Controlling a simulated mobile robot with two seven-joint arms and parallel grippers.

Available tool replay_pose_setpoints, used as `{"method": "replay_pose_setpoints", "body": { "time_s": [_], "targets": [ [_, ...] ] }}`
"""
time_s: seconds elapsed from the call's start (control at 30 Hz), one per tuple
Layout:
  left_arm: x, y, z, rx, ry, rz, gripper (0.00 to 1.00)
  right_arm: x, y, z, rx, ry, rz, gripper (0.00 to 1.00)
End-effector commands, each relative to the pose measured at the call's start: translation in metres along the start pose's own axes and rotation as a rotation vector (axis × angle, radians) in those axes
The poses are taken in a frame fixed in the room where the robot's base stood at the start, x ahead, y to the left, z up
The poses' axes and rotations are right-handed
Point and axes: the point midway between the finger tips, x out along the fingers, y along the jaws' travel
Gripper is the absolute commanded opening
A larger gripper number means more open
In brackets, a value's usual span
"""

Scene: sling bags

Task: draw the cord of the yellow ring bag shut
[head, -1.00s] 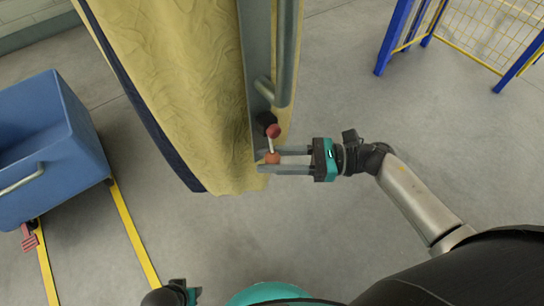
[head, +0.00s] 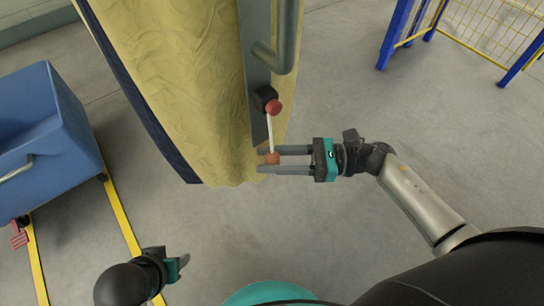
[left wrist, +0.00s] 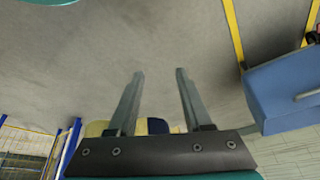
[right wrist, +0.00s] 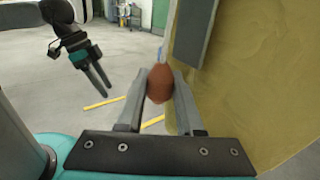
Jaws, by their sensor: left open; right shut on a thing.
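The yellow bag (head: 165,80) hangs at upper middle in the head view, with a dark navy strip along its left edge. On its grey bar sits a black block with a red knob (head: 274,107). A pale cord (head: 270,134) runs straight from there to an orange-brown bead (head: 273,158). My right gripper (head: 262,161) is shut on this bead, below the block; the bead also shows between its fingers in the right wrist view (right wrist: 160,84). My left gripper (head: 184,264) is open and empty at lower left, apart from the bag; its spread fingers show in the left wrist view (left wrist: 160,75).
A blue bin (head: 40,130) on wheels stands at the left beside yellow floor lines (head: 122,215). A blue-framed, yellow mesh fence (head: 470,35) stands at upper right. A grey-green handle (head: 285,40) is on the bar above the block. The floor between is clear.

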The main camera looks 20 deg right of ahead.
Motion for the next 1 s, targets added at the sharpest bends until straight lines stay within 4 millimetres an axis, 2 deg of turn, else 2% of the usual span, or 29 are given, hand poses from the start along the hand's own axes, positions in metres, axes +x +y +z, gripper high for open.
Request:
{"method": "replay_pose_setpoints", "body": {
  "time_s": [0.03, 0.3, 0.5, 0.77, 0.8, 1.0],
  "targets": [
    [-0.001, 0.002, -0.003, 0.002, 0.028, 0.004, 0.50, -0.001, 0.001, -0.013, 0.004, 0.012, 0.000, 0.00],
    [-0.017, 0.020, -0.036, 0.016, 0.247, 0.050, 0.50, -0.001, 0.001, -0.038, 0.005, 0.013, -0.001, 0.00],
    [-0.024, 0.025, -0.047, 0.017, 0.314, 0.064, 0.50, -0.001, 0.001, -0.042, 0.006, 0.013, -0.001, 0.00],
    [-0.025, 0.025, -0.047, 0.017, 0.316, 0.064, 0.50, -0.001, 0.002, -0.042, 0.008, 0.013, -0.002, 0.00],
    [-0.025, 0.025, -0.047, 0.017, 0.315, 0.064, 0.50, -0.001, 0.002, -0.042, 0.008, 0.014, -0.001, 0.39],
    [-0.025, 0.025, -0.047, 0.017, 0.315, 0.064, 0.50, -0.001, 0.001, -0.040, 0.004, 0.008, -0.001, 0.61]
  ]
}}
